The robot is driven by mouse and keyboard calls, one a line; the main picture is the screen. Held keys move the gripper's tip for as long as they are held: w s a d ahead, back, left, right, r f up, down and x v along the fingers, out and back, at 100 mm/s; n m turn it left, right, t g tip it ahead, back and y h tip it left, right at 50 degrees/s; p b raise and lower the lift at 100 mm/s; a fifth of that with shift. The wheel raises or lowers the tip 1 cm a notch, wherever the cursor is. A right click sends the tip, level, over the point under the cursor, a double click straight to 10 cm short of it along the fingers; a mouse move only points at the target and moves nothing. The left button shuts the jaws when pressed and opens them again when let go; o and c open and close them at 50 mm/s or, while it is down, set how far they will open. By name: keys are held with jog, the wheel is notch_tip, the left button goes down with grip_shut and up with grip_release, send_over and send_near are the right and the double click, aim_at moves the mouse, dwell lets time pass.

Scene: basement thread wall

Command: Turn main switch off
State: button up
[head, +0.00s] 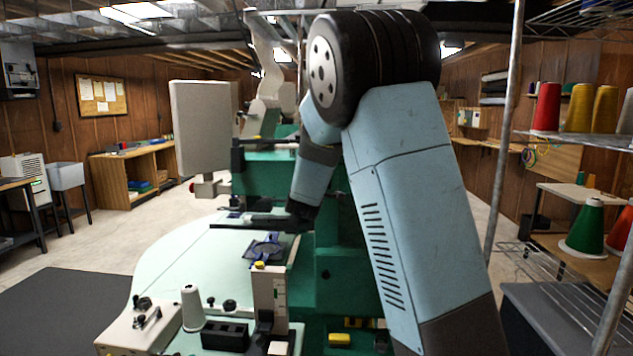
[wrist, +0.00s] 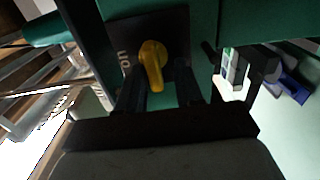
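The main switch (wrist: 153,62) is a yellow rotary knob on a dark plate, in the middle of the wrist view. Its narrow handle points down the picture, toward my gripper. A pale "on" label (wrist: 124,59) reads sideways just left of the knob. My gripper (wrist: 161,82) is open, with one dark finger to each side of the knob's handle. The handle's end shows in the gap between the fingers; I see no clear contact. In the head view the switch cannot be made out, and my arm covers part of the machine.
The green machine (head: 270,175) with its pale table (head: 180,262) fills the middle of the head view. A white thread cone (head: 191,308) stands at the table's front. A wire rack with coloured spools (head: 546,107) and a metal post are close on the right. Open floor lies left.

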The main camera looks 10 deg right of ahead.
jog(key=shift+o, duration=0.3)
jog(key=shift+r, duration=0.15)
jog(key=v, duration=1.3)
jog(key=shift+s, duration=0.35)
jog(key=shift+a, duration=0.1)
jog(key=s+d+m+g+y, duration=0.2)
jog(key=s+m+g, duration=0.2)
jog(key=s, duration=0.8)
jog(key=s+d+f+m+g+y, duration=0.1)
jog(key=s+m, duration=0.4)
jog(key=s, duration=0.7)
jog(key=s+d+f+m+g+y, duration=0.1)
jog(key=s+m+g, duration=0.4)
jog(key=s, duration=0.7)
jog(key=d+g+y, duration=0.1)
jog(key=d, duration=0.1)
jog(key=shift+d+m+g+y, duration=0.25)
jog(key=shift+m+g+y, duration=0.05)
